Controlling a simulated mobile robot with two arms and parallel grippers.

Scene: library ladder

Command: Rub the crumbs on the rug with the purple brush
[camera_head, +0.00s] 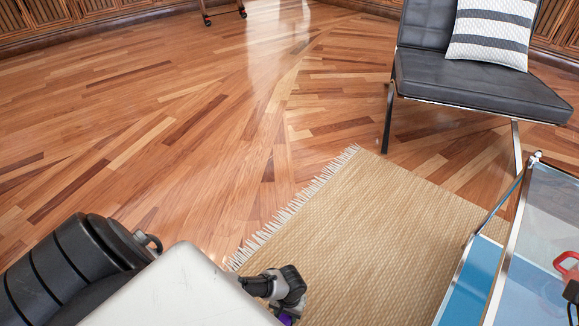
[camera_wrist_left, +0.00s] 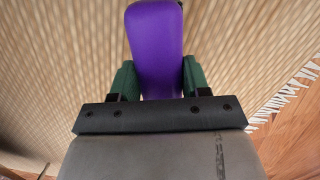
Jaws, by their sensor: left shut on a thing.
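The purple brush (camera_wrist_left: 157,45) is held upright in the picture between the green fingers of my left gripper (camera_wrist_left: 158,78). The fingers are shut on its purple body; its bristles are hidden. In the head view only a small purple bit of the brush (camera_head: 286,319) shows at the bottom edge, below my left wrist. My left gripper is over the tan woven rug (camera_head: 365,235), near its fringed left edge. The rug fills most of the left wrist view. I cannot make out any crumbs on it. My right gripper is not in view.
A metal-framed table with glass and blue panels (camera_head: 470,283) stands over the rug's right side. A dark padded chair (camera_head: 470,82) with a striped cushion (camera_head: 491,30) stands beyond the rug. The wooden floor (camera_head: 150,130) at the left is clear.

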